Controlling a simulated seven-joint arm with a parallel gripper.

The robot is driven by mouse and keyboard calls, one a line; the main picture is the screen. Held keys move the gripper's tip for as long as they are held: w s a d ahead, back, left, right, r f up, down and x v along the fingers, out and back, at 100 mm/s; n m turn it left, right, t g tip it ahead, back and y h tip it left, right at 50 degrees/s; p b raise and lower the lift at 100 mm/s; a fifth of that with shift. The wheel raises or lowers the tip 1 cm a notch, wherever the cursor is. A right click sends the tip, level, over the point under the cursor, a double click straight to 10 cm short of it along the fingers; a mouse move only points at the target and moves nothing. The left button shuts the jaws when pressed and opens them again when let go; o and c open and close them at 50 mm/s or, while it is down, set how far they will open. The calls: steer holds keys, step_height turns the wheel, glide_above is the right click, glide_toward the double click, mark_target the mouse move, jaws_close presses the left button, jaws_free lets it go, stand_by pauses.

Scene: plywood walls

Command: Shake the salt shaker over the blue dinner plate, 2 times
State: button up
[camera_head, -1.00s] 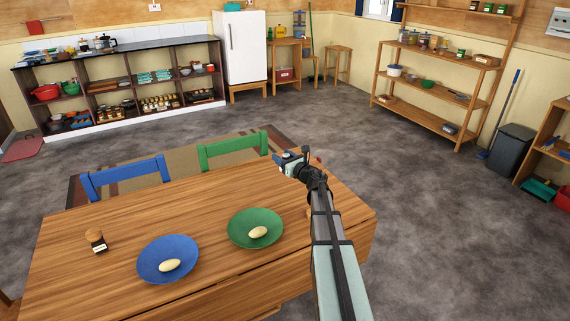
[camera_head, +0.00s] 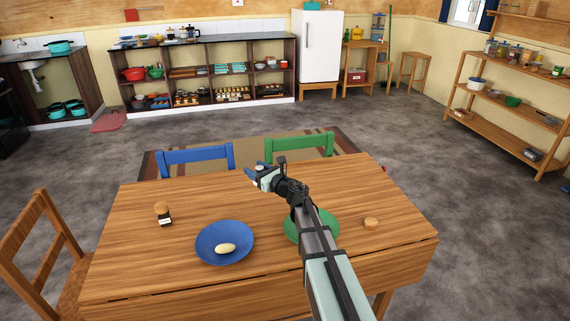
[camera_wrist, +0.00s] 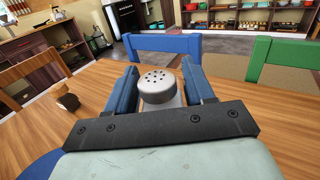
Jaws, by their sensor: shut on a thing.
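My gripper (camera_head: 262,177) is above the far side of the table. It is shut on the salt shaker (camera_wrist: 158,86), whose grey cap with dark holes shows between the blue fingers in the wrist view. The cap appears upright; the shaker's lower body is hidden. The blue dinner plate (camera_head: 207,246) lies on the table, nearer and left of my gripper, with a pale oval food piece (camera_head: 226,248) on it. The plate's edge also shows at the lower left of the wrist view (camera_wrist: 38,168).
A green plate (camera_head: 327,233) is partly hidden by my arm. A dark jar with a wooden top (camera_head: 163,214) stands left of the blue plate. A small round brown thing (camera_head: 371,223) is at the right. Blue (camera_head: 195,155) and green (camera_head: 300,145) chairs stand behind the table (camera_head: 130,265).

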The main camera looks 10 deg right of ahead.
steer(key=s+a+r+n+g+y, duration=0.2)
steer(key=s+a+n+g+y, duration=0.25)
steer(key=s+a, duration=1.2)
steer(key=s+f+m+g+h, duration=0.1)
steer(key=f+m+g, duration=0.1)
steer(key=f+m+g+h, duration=0.1)
steer(key=f+m+g, duration=0.1)
steer(key=m, duration=0.1)
steer(key=s+f+m+g+h, duration=0.1)
steer(key=f+m+g, duration=0.1)
steer(key=m+g, duration=0.1)
steer(key=shift+s+d, duration=0.3)
steer(key=shift+d, duration=0.1)
steer(key=m+g, duration=0.2)
steer(key=g, duration=0.1)
steer(key=m+g, duration=0.1)
steer(key=shift+s+f+m+g, duration=0.15)
steer(key=shift+f+m+g, duration=0.1)
steer(key=shift+f, duration=0.05)
steer(key=shift+s+f+m+g, duration=0.1)
steer(key=shift+s+m+g, duration=0.05)
steer(key=shift+m+g, duration=0.9)
steer(key=shift+s+f+m+g, duration=0.1)
steer(key=shift+s+m+g, duration=0.2)
steer(key=shift+m+g, duration=0.5)
